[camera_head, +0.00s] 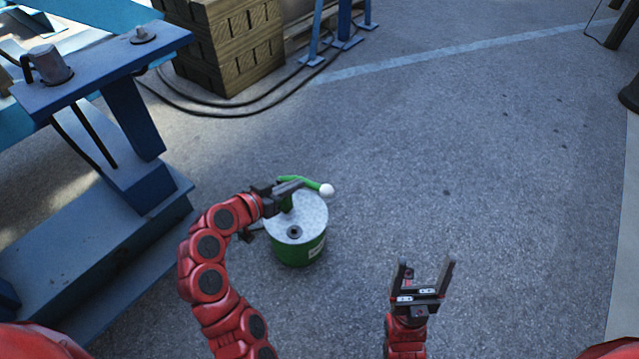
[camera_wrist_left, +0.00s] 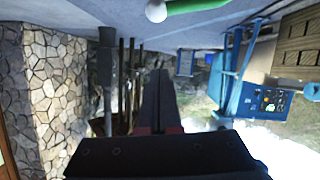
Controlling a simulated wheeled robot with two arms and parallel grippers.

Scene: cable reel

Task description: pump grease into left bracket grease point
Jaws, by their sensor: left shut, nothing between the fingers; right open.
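A green grease bucket (camera_head: 297,250) with a grey lid (camera_head: 310,216) stands on the ground in the middle of the head view. A green pump handle (camera_head: 302,181) with a white knob (camera_head: 327,190) rises over its far side. The knob (camera_wrist_left: 156,11) and handle (camera_wrist_left: 198,5) also show at the top of the left wrist view. My left gripper (camera_head: 300,184) is shut and empty, above the lid beside the handle; I cannot tell whether they touch. My right gripper (camera_head: 427,268) is open and empty, right of the bucket. A blue bracket (camera_head: 100,75) stands at the left; no grease point is clearly distinguishable.
Wooden blocks (camera_head: 228,45) are stacked at the back, with black cables (camera_head: 245,108) on the ground before them. A blue base beam (camera_head: 90,245) lies left of my left arm. The paved ground (camera_head: 480,150) to the right is clear.

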